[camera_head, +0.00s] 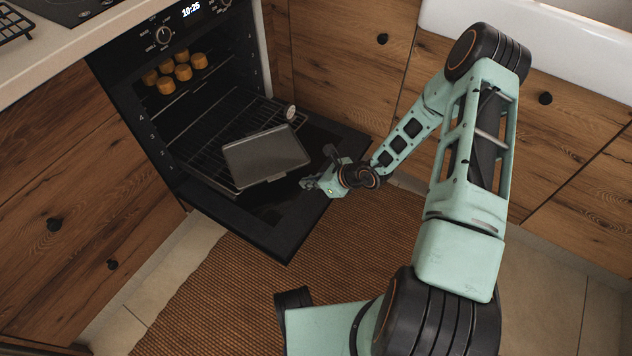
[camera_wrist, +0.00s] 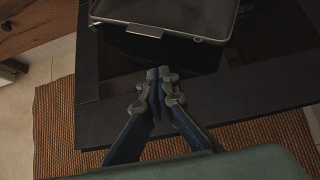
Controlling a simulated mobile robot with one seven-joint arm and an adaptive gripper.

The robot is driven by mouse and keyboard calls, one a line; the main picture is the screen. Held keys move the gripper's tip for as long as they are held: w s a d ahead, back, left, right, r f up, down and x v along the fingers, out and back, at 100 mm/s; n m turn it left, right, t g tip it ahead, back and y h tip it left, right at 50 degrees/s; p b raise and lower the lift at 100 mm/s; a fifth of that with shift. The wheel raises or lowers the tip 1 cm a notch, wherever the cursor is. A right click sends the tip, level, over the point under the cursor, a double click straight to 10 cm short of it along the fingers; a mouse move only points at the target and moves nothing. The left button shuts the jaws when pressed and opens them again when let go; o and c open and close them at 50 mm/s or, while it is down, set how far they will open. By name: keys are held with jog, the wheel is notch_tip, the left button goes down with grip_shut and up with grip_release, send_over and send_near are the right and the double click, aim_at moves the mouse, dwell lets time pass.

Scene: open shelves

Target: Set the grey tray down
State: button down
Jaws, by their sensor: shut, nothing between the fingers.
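The grey tray (camera_head: 265,156) lies on the pulled-out oven rack, over the open oven door, slightly tilted in the head view. In the wrist view the tray (camera_wrist: 170,14) shows at the top, with a small lip on its near edge. My gripper (camera_head: 308,184) is just right of the tray, above the open door. In the wrist view my gripper (camera_wrist: 158,76) has its fingertips together, with nothing between them and a gap to the tray's near edge. The tray's underside is hidden.
The open oven door (camera_head: 262,227) reaches out over a brown woven rug (camera_head: 240,290). The wire rack (camera_head: 215,130) extends from the oven. Several yellow-brown round items (camera_head: 183,72) sit on a higher level inside. Wooden cabinets flank the oven.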

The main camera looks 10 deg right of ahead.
jog(key=b+x, duration=0.1)
jog(key=x, duration=0.3)
jog(key=shift+w+a+r, duration=0.15)
jog(key=shift+w+a, duration=0.55)
jog(key=shift+a, duration=0.2)
jog(key=shift+w+a+r+b, duration=0.1)
jog(key=shift+w+a+b, duration=0.25)
jog(key=shift+a, duration=0.1)
